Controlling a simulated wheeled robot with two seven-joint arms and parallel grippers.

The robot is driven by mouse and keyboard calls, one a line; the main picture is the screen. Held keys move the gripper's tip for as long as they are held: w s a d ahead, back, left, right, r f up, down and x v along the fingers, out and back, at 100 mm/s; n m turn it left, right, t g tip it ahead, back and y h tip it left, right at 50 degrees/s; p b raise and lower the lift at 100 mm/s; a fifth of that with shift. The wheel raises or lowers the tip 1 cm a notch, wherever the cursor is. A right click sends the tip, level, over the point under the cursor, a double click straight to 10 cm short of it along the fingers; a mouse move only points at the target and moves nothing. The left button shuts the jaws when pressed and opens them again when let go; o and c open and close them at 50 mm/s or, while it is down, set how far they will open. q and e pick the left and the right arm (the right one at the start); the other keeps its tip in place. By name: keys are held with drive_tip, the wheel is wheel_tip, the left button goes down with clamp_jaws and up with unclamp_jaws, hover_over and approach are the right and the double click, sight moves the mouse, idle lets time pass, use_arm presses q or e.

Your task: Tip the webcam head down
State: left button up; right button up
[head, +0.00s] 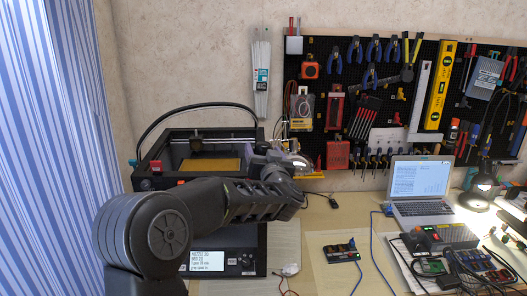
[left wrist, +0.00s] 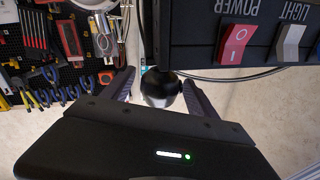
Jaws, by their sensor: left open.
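A dark, glossy round ball (left wrist: 160,88), which looks like the webcam head, shows in the left wrist view. It sits between the two spread fingers of my left gripper (left wrist: 158,80), with visible space on both sides. I cannot tell its tilt or whether a finger touches it. My right gripper is not in view.
A panel with a red power switch (left wrist: 236,42) and a light switch (left wrist: 290,42) is close beside the fingers. The tool pegboard (head: 390,80) hangs behind. A laptop (head: 420,190) and a lit lamp (head: 482,185) stand right. Bare table lies before the gripper.

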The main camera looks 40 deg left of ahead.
use_arm(q)
drive_tip(key=shift+c, duration=0.3)
drive_tip(key=c, duration=1.3)
drive_tip(key=shift+n, duration=0.3)
drive_tip(key=shift+s+a+f+n+g+h+b, duration=0.15)
drive_tip(key=shift+n+b, duration=0.1)
drive_tip(key=shift+n, duration=0.7)
drive_tip(key=shift+s+a+r+n+g+h+b, duration=0.15)
drive_tip(key=shift+n+h+b, duration=0.1)
drive_tip(key=shift+n, duration=0.65)
drive_tip(key=shift+s+a+f+n+h+b, duration=0.15)
drive_tip(key=shift+n+b, duration=0.1)
drive_tip(key=shift+n, duration=0.7)
drive_tip(key=o, duration=1.4)
drive_tip(key=shift+c, duration=0.2)
